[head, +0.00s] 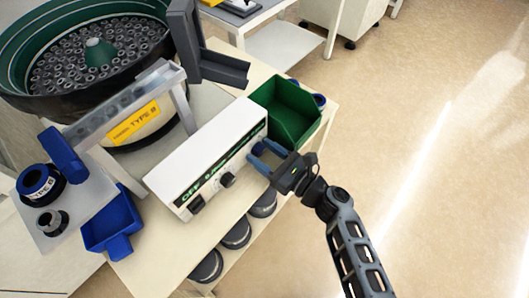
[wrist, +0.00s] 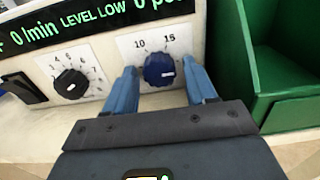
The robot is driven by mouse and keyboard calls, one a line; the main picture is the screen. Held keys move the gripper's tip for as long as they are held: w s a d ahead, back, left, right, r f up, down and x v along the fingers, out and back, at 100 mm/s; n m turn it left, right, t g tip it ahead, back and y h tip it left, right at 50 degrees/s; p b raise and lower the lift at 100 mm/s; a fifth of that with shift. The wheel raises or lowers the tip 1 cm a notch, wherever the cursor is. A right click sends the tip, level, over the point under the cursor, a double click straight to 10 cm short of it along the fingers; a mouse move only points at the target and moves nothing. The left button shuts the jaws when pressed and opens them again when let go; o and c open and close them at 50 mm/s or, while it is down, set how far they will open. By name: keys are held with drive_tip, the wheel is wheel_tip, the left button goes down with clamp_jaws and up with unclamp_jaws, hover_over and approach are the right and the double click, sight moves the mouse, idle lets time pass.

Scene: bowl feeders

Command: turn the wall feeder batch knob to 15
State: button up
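The batch knob (wrist: 159,70) is dark blue and sits on the front of the white control box (head: 208,155). A white plate behind it shows 10 at its upper left and 15 at its upper right. A small pale mark shows on the knob, but I cannot tell surely which number it points to. My gripper (wrist: 164,88) is open, with one blue finger on each side of the knob. Contact with the knob is not clear. In the head view my gripper (head: 262,156) reaches the right end of the box's front.
A black knob (wrist: 71,84) with a number scale and a dark switch (wrist: 22,88) are to the left. A green bin (head: 284,112) stands close on the right. The feeder bowl (head: 92,62) full of parts is behind. The floor at right is clear.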

drive_tip(key=c, duration=0.9)
drive_tip(key=shift+o, duration=0.2)
drive_tip(key=shift+f+n+b, duration=0.15)
drive_tip(key=shift+n+b, duration=0.15)
drive_tip(key=shift+b, duration=0.1)
drive_tip(key=shift+f+n+b, duration=0.1)
drive_tip(key=shift+n+b, duration=0.85)
drive_tip(key=shift+n, duration=0.05)
drive_tip(key=n+b, duration=0.2)
drive_tip(key=shift+w+d+n+b, duration=0.1)
drive_tip(key=shift+n+b, duration=0.2)
drive_tip(key=n+b, duration=0.4)
drive_tip(key=shift+r+n+b, duration=0.2)
drive_tip(key=shift+n+b, duration=0.7)
drive_tip(key=shift+n, duration=0.3)
